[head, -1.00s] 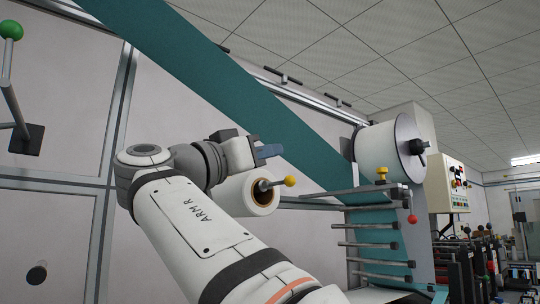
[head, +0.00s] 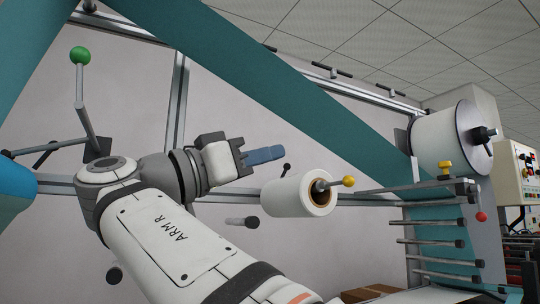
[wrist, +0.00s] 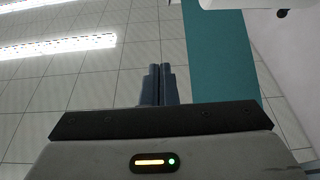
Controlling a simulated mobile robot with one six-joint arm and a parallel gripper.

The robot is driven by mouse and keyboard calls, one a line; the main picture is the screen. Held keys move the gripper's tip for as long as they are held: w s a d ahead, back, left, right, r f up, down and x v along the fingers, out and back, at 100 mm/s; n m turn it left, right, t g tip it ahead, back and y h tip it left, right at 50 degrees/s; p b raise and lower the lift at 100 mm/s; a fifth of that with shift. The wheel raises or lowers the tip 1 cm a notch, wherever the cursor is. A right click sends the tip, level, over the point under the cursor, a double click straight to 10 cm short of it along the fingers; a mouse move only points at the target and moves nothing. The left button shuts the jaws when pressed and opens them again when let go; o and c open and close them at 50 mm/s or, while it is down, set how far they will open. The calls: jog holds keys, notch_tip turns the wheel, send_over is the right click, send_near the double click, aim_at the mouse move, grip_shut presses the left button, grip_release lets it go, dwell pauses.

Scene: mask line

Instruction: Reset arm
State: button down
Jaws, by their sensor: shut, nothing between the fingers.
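My gripper (head: 264,156) is at the end of my raised, bent white arm in the head view, its blue-grey fingers pointing right. In the wrist view my gripper (wrist: 159,68) has its two fingers together with nothing between them. A white roll (head: 298,197) on a spindle with a yellow knob is just right of and below the fingers in the head view. The fingers look apart from it, but the depth gap is hard to judge.
Several horizontal rods (head: 428,243) stand at the lower right. A lever with a green ball (head: 80,55) is at the upper left. A cardboard box (head: 370,292) is low down.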

jog(key=w+d+f+n+g+y+p, duration=0.1)
jog(key=w+d+f+n+y+p, duration=0.4)
jog(key=f, duration=0.3)
jog(key=w+d+f+n+y+p, duration=0.3)
jog(key=w+d+f+n+p, duration=0.1)
jog(key=d+f+n, duration=0.35)
jog(key=s+d+f+n+g+y+p, duration=0.1)
jog(key=s+d+f+g+y+p, duration=0.15)
jog(key=f, duration=0.45)
jog(key=s+d+f+g+y+p, duration=0.2)
jog(key=s+f+y+p, duration=0.15)
jog(key=f, duration=0.35)
jog(key=s+a+f+m+g+y+p, duration=0.1)
jog(key=s+f+y+p, duration=0.3)
jog(key=s+f, duration=0.7)
jog(key=shift+s+a+g+y+p, duration=0.35)
jog(key=shift+a+g+y, duration=0.2)
jog(key=shift+g, duration=0.2)
